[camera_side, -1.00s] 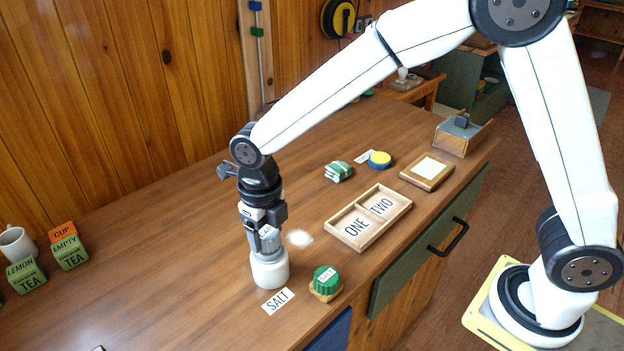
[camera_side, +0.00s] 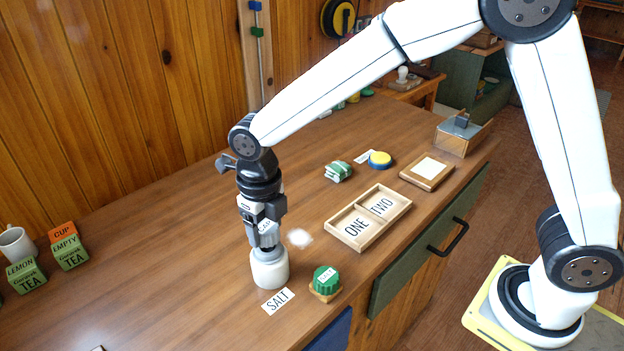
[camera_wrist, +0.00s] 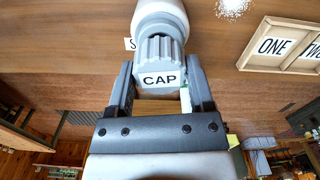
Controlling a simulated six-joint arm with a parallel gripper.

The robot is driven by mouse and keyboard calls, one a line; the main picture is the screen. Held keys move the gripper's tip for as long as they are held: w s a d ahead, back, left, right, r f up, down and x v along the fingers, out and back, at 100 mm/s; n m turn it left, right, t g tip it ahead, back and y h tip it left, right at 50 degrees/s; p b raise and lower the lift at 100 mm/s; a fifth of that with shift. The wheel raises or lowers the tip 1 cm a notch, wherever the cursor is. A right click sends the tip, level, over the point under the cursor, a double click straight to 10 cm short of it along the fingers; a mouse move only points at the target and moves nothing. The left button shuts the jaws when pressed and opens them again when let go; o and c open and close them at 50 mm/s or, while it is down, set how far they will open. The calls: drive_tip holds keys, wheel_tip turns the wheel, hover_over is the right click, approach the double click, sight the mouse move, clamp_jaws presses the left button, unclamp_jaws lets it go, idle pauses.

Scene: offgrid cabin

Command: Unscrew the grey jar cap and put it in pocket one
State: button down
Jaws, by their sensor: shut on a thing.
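The white jar (camera_side: 270,272) stands upright on the wooden counter beside the SALT label. My gripper (camera_side: 267,243) points down over it, shut on the grey cap (camera_side: 268,255). In the wrist view, the ribbed grey cap (camera_wrist: 160,52), with its CAP label, sits between my two fingers (camera_wrist: 160,82), in line with the white jar (camera_wrist: 158,10). I cannot tell whether the cap is still seated on the jar or just clear of it. The wooden tray (camera_side: 377,236) has pockets marked ONE and TWO; pocket ONE (camera_side: 355,227) is the nearer one and looks empty.
A green-capped item (camera_side: 326,281) stands right of the jar, near the counter's front edge. A white patch (camera_side: 299,238) lies between jar and tray. A green-striped bundle (camera_side: 338,171) and a blue-and-yellow disc (camera_side: 380,160) lie behind the tray.

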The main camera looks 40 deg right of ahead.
drive_tip(key=shift+r, duration=0.65)
drive_tip(key=shift+d+r, duration=0.15)
drive_tip(key=shift+d, duration=0.2)
drive_tip(key=s+d+r+m, duration=0.3)
drive_tip(key=s+d+m, duration=1.5)
drive_tip(key=d+m, duration=0.1)
drive_tip(key=shift+d+m, duration=0.4)
drive_tip(key=shift+d, duration=0.15)
